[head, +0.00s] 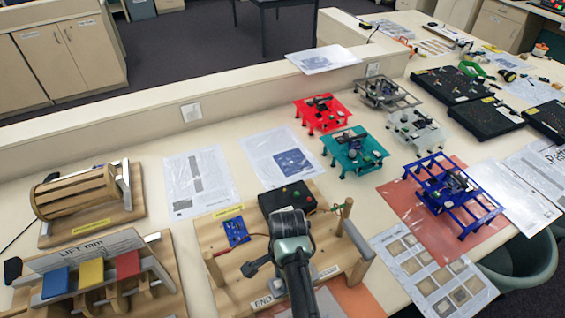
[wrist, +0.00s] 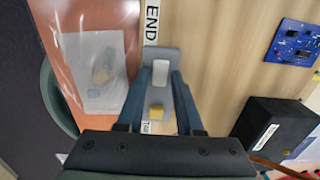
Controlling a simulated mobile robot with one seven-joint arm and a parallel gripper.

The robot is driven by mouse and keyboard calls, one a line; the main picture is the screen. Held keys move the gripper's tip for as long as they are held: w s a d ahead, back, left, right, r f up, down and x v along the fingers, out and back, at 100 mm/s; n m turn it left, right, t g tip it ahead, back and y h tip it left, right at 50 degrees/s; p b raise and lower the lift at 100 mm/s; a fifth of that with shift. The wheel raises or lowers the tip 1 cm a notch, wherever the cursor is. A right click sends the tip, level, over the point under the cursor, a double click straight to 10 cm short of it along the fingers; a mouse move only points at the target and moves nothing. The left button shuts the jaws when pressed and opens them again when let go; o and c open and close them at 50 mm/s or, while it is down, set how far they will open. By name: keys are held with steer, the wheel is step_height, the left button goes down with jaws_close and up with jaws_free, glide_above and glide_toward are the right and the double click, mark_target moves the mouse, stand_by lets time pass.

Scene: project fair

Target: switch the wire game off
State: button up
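The wire game is a wooden board (head: 215,262) with a black box (head: 278,200) bearing red and green buttons, a small blue circuit board (head: 237,231) and upright wooden posts. Its END label shows in the wrist view (wrist: 152,22). Contact cannot be told. In the head view my gripper (head: 252,267) hides the switch.
Left are a wooden drum device (head: 75,195) and a stand with blue, yellow and red blocks (head: 92,273). Red, teal (head: 354,150) and blue (head: 452,195) frames stand to the right. Paper sheets (head: 200,180) lie behind. A chair (head: 520,262) stands by the table's right edge.

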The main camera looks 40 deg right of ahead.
steer(key=shift+o, duration=1.1)
steer(key=shift+r, duration=0.1)
step_height(320, 180, up, 13)
steer(key=p, duration=0.1)
steer(key=shift+d, duration=0.3)
